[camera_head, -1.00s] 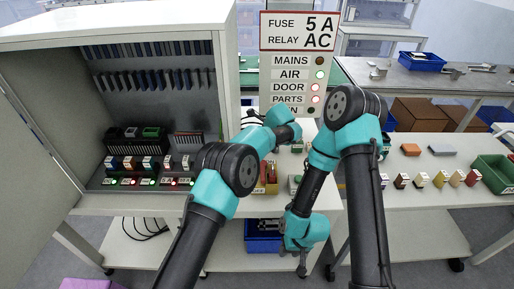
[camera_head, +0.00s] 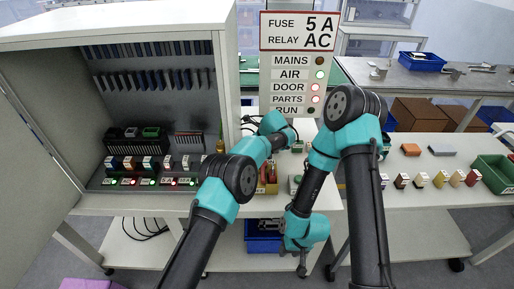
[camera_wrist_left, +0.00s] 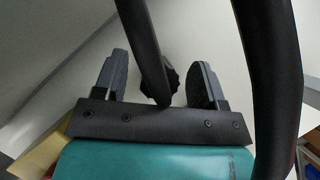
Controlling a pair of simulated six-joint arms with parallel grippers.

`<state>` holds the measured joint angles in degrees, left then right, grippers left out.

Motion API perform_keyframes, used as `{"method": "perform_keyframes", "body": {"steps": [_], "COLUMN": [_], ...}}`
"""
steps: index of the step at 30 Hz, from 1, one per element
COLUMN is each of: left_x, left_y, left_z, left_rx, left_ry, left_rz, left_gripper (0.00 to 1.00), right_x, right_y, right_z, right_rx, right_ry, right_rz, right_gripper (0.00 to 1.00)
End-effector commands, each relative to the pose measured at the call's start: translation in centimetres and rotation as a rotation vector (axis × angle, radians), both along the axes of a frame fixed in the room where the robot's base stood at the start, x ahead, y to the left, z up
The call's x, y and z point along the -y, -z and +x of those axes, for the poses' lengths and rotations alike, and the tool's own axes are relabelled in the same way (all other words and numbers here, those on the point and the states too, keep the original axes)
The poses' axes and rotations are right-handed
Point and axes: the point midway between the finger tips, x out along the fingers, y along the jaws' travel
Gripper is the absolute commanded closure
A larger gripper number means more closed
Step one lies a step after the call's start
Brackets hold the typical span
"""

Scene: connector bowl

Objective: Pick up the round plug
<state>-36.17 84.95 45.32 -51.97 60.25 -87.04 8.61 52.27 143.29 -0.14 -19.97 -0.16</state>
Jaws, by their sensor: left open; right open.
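In the left wrist view a black ribbed round part (camera_wrist_left: 173,80), which looks like the round plug, shows between the fingers of my left gripper (camera_wrist_left: 160,65). A thick black cable partly covers it. The jaws are open, with a gap on both sides, and do not visibly touch it. In the head view my left wrist is by the sign, and its fingers and the plug cannot be made out there. My right gripper (camera_head: 302,266) is open and empty, pointing down beside a blue bin (camera_head: 262,240) below the table.
A second thick black cable or hose (camera_wrist_left: 268,90) passes right of my left fingers. The open white cabinet (camera_head: 150,20) stands at left. The sign (camera_head: 299,60) stands behind. Small coloured blocks (camera_head: 421,179) line the right table, near a green bin (camera_head: 492,172).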

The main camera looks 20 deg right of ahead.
Motion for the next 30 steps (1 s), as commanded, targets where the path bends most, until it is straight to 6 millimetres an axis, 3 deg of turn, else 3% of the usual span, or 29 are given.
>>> {"method": "perform_keyframes", "body": {"steps": [5, 22, 30], "left_x": [0.01, 0.01, -0.07], "left_y": [-0.02, -0.03, -0.10], "left_z": [-0.01, -0.01, 0.02], "left_rx": [0.000, 0.000, 0.000], "left_ry": [0.000, 0.000, -0.001], "left_rz": [0.000, 0.000, 0.000], "left_gripper": [0.35, 0.89, 0.89], "right_x": [0.00, 0.00, 0.00], "right_y": [0.00, 0.00, 0.00], "right_z": [0.00, 0.00, 0.00], "right_rx": [0.000, 0.000, 0.000], "right_ry": [0.000, 0.000, 0.000], "right_rz": [0.000, 0.000, 0.000], "right_gripper": [0.57, 0.57, 0.57]}}
